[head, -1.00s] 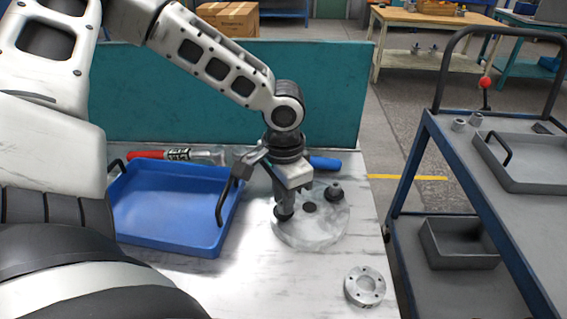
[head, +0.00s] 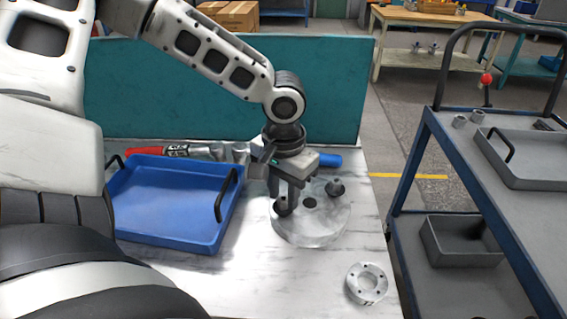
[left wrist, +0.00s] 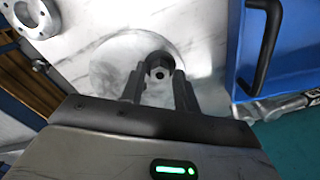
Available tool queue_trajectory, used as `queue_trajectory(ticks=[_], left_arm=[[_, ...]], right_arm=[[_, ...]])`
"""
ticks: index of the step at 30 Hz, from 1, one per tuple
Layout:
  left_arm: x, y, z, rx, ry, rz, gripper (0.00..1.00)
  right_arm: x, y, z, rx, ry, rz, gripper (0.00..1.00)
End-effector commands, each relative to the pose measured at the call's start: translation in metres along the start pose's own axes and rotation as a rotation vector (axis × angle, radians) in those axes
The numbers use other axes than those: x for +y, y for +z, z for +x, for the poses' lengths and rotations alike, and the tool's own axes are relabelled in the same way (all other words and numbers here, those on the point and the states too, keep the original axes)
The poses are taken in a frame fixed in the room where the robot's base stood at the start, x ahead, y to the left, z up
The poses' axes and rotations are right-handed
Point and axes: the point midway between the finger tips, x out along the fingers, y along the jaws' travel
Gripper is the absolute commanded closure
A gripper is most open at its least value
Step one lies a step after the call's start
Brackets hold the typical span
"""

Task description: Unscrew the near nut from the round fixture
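The round fixture (head: 325,228) is a pale grey disc lying on the white table. The near nut (head: 283,207) is dark and stands on the disc's left part. My left gripper (head: 284,204) points down over the near nut. In the left wrist view, its fingers (left wrist: 158,82) stand apart on either side of the near nut (left wrist: 159,66), with what looks like a thin gap. My right gripper is not in view.
A blue tray (head: 170,243) with dark handles lies left of the fixture. A light flanged ring (head: 367,284) lies at the table's front right. A red-ended tool (head: 145,152) lies behind the tray. A blue cart (head: 425,160) stands at the right.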

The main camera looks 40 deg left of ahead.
Motion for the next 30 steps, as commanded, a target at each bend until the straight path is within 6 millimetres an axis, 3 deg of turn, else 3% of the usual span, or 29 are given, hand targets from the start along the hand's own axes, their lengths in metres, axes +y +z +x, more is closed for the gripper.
queue_trajectory(ticks=[15, 30], left_arm=[[0.000, 0.000, -0.002, -0.001, 0.001, 0.821, 0.69], [0.000, 0.000, 0.000, 0.001, 0.000, 0.892, 0.69]], right_arm=[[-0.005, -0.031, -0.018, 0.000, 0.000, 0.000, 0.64], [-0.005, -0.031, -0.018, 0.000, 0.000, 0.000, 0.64]])
